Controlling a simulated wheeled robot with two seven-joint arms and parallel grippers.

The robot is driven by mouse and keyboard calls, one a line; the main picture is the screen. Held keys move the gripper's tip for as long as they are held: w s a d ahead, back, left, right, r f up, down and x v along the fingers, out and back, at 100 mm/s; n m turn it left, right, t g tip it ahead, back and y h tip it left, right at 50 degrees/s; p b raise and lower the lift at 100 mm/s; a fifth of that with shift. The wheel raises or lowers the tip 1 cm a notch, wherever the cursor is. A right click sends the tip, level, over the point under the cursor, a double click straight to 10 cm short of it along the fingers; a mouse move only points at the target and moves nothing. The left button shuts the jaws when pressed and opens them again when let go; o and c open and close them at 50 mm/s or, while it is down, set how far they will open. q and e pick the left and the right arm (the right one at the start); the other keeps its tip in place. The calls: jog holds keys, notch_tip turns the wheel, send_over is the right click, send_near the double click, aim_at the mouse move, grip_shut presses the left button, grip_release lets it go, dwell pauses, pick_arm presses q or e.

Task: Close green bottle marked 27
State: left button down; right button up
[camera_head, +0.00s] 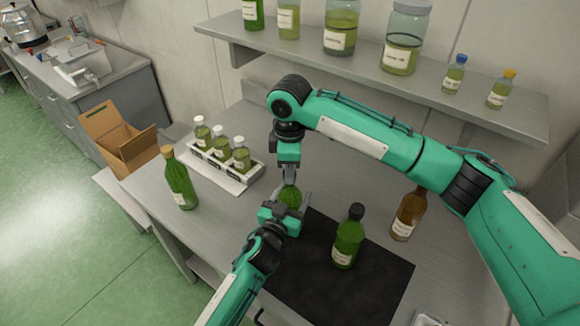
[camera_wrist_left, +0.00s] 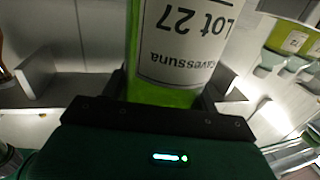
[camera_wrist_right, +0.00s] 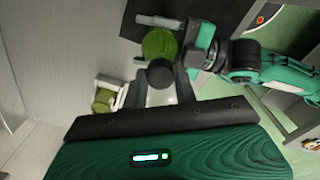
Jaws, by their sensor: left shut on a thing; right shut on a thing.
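The green bottle marked 27 (camera_head: 290,196) stands out from the table's left-centre in the head view, mostly hidden by my grippers. Its white label reading "Lot 27" (camera_wrist_left: 185,40) shows large in the left wrist view. My left gripper (camera_head: 284,208) is shut around its body. My right gripper (camera_head: 289,181) points down from above, shut on a dark round cap (camera_wrist_right: 160,72) at the bottle's top. In the right wrist view the bottle's green body (camera_wrist_right: 160,43) shows just beyond the cap. Whether the cap is seated on the neck cannot be told.
A dark mat (camera_head: 320,285) bears a green dark-capped bottle (camera_head: 348,240); a brown bottle (camera_head: 408,215) stands to its right. A white rack (camera_head: 240,180) of three small bottles and a corked green bottle (camera_head: 180,182) stand left. A shelf (camera_head: 420,95) with jars overhangs the back.

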jog(key=m, duration=0.6)
jog(key=shift+m, duration=0.4)
jog(key=m, duration=0.6)
jog(key=shift+a+m, duration=0.1)
jog(key=shift+m, duration=0.3)
jog(key=m, duration=0.6)
jog(key=shift+m, duration=0.4)
jog(key=m, duration=0.4)
jog(key=shift+m, duration=0.3)
jog(key=m, duration=0.3)
jog(key=o, duration=1)
jog(key=shift+f, duration=0.1)
notch_tip(320, 180, up, 12)
